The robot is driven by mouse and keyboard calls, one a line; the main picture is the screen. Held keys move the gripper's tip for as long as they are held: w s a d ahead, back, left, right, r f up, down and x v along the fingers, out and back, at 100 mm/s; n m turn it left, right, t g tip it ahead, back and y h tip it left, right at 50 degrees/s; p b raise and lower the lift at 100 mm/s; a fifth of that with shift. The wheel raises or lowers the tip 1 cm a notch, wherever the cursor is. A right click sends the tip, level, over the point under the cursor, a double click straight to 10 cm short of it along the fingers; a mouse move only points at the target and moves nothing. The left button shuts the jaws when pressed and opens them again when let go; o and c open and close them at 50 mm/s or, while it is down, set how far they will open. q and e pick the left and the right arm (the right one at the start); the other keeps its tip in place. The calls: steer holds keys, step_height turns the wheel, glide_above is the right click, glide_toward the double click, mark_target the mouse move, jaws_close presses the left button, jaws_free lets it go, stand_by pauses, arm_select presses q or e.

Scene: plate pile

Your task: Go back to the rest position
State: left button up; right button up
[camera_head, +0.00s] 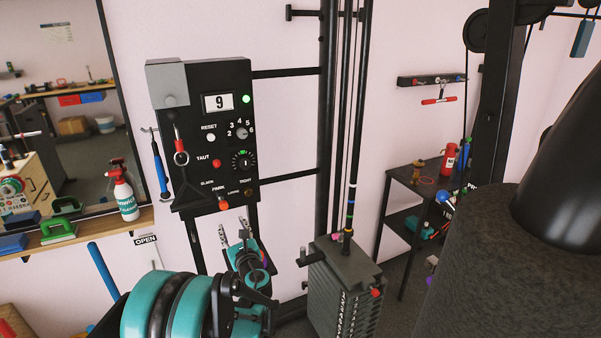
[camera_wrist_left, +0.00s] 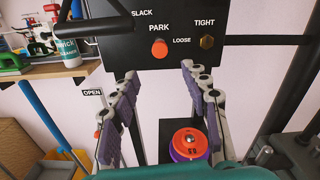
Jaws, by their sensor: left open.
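My left gripper (camera_head: 240,236) is in front of the lower part of a black control panel (camera_head: 213,125), below the PARK button. Its teal arm comes in from the lower left. In the left wrist view the two fingers of the left gripper (camera_wrist_left: 159,70) are spread with nothing between the tips. The orange PARK button (camera_wrist_left: 160,48) and the brass knob (camera_wrist_left: 207,42) show above and beyond the fingers. The panel display reads 9 and a green lamp is lit. My right gripper is not in view.
A black weight stack (camera_head: 345,285) stands right of the gripper, with upright posts behind. A shelf (camera_head: 85,238) with a spray bottle (camera_head: 124,192) is at left. A red-topped purple round thing (camera_wrist_left: 190,143) lies below the fingers. A large dark padded shape (camera_head: 510,260) blocks the right side.

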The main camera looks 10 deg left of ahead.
arm_select(q)
steer(key=s+d+r+n+g+h, duration=0.2)
steer(key=s+d+n+g+h, duration=0.15)
steer(key=s+n, duration=0.95)
steer(key=s+d+f+n+g+h, duration=0.2)
steer(key=s+d+f+n+h, duration=0.1)
steer(key=s+d+n, duration=0.3)
steer(key=s+d+f+n+g+h, duration=0.1)
steer(key=s+d+f+n+h, duration=0.2)
steer(key=s+d+n, duration=0.4)
steer(key=s+d+h, duration=0.1)
steer(key=s+d, duration=0.2)
steer(key=s, duration=0.4)
steer(key=shift+s+f+n+g, duration=0.25)
steer(key=shift+f+n+g, duration=0.05)
steer(key=shift+f+g, duration=0.05)
steer(key=shift+h, duration=0.25)
stand_by(1.0)
